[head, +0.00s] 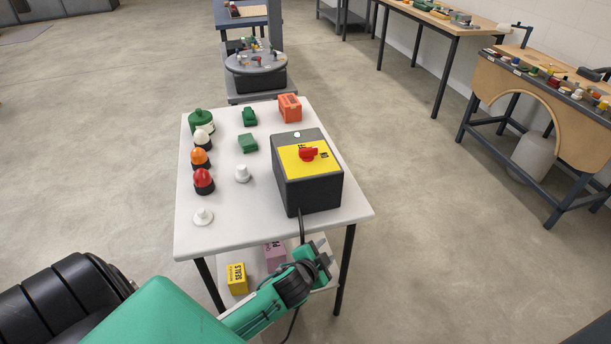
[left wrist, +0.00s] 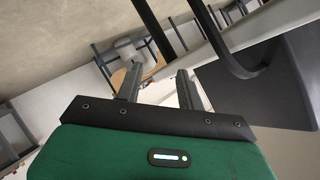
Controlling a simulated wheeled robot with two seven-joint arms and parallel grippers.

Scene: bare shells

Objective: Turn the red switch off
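The red switch (head: 308,154) is a rotary knob on the yellow top plate (head: 298,169) of a dark box (head: 313,193). A small light on the box top shows pale green. The box stands on the right side of a white table (head: 236,220). My left gripper (head: 322,250) is near the table's front edge, in front of the box and apart from it. In the left wrist view its two fingers (left wrist: 158,88) are spread with nothing between them. The dark box side (left wrist: 265,90) shows at the right there. My right gripper is not in view.
Red, orange and white domed pieces (head: 203,182) and green blocks (head: 248,143) stand on the table's left half. An orange block (head: 290,107) is behind the box. A yellow box (head: 237,278) sits on the lower shelf. A black cable hangs at the table front.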

